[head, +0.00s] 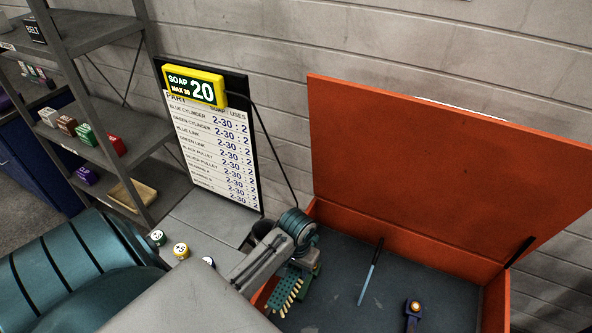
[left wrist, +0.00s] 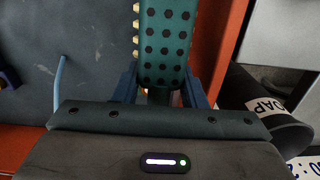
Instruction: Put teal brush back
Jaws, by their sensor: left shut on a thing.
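The teal brush (head: 291,287) with pale bristles is at the left inner side of the open orange box (head: 402,235). In the left wrist view the brush (left wrist: 166,42) shows its dark-dotted teal face, with bristles along its left edge. My left gripper (head: 302,262) is shut on the brush; its fingers (left wrist: 162,90) lie on both sides of it. The brush is beside the box's left wall. I cannot tell whether it touches the box floor. My right gripper is not in view.
A thin blue tool with a black handle (head: 370,272) and a purple tool (head: 412,312) lie in the box. A dark soap cup (left wrist: 272,112) stands just outside its left wall. Shelves (head: 95,100) and a sign (head: 213,140) stand behind. The box's middle floor is mostly clear.

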